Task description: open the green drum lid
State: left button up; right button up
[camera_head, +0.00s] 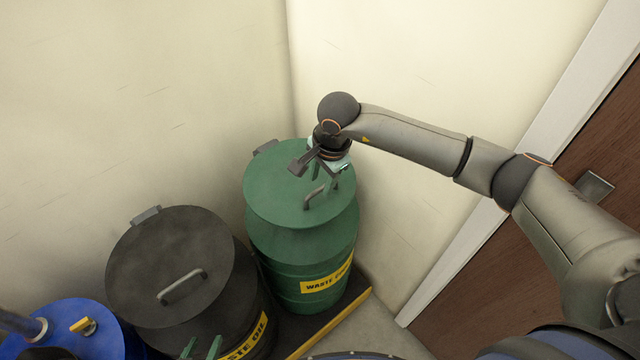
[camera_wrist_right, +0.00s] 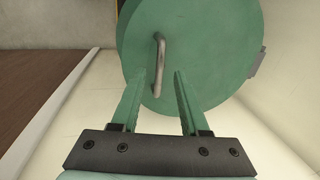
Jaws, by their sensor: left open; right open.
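The green drum (camera_head: 300,262) stands in the corner, with a yellow waste label on its side. Its round green lid (camera_head: 270,190) covers the top. A bent handle (camera_head: 313,198) rises from the lid, and a hinge block (camera_head: 265,147) is at its back edge. My right gripper (camera_head: 328,182) is open above the lid beside the handle. In the right wrist view the handle (camera_wrist_right: 159,65) shows between and just past the open fingertips (camera_wrist_right: 160,75); I cannot tell whether they touch it. My left gripper (camera_head: 201,347) is open at the bottom edge, in front of the black drum.
A black drum (camera_head: 215,240) with a handled lid stands left of the green one. A blue drum (camera_head: 60,330) with a yellow cap is further left. A yellow-edged base (camera_head: 335,320) lies under the drums. Walls close in behind; a brown door (camera_head: 470,270) is right.

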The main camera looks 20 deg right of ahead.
notch_tip(320, 180, down, 2)
jog(key=shift+w, duration=0.15)
grip_shut()
dwell(0.4)
dwell(1.1)
